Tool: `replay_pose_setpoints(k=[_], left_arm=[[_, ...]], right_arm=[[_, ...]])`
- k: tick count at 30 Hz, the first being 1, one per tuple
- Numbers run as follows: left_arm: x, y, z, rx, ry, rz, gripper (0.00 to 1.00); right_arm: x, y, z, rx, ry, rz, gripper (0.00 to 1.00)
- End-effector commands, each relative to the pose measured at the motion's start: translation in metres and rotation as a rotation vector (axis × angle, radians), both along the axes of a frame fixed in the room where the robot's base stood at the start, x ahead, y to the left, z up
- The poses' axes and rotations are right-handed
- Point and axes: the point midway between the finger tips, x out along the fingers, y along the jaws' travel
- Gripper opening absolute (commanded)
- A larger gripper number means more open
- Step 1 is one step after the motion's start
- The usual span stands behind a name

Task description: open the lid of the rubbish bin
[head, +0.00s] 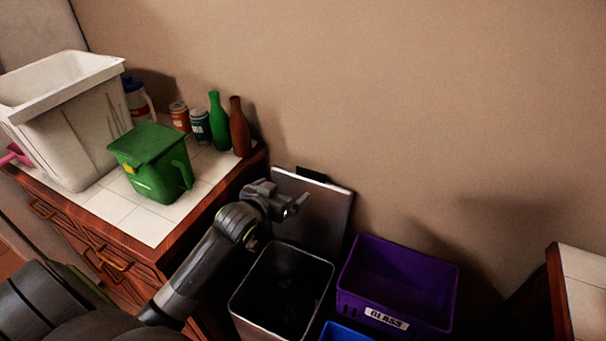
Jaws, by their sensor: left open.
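The rubbish bin (237,306) stands on the floor beside the counter, with a metal rim and a dark inside. Its grey lid (326,219) is swung up and stands roughly upright at the back of the bin, near the wall. My left gripper (287,199) is open and empty, above the bin and in front of the raised lid. It hides part of the lid's left side, and I cannot tell whether it touches it. My right gripper is out of view.
A purple crate (400,277) marked GLASS stands right of the bin, with a blue container (343,333) in front. The counter at left (150,230) holds a white tub (65,130), a green lidded caddy (157,175), cans and bottles (218,122). Another counter (583,285) is at right.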

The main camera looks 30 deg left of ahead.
Motion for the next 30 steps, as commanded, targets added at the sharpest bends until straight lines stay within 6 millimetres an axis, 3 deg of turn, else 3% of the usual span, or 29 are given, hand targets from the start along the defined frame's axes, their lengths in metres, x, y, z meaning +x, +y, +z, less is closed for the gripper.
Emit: replay_pose_setpoints(k=[30], left_arm=[[0.132,0.007,-0.055,-0.001,0.000,-0.001,1.00]], right_arm=[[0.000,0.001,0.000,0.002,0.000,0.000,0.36]])
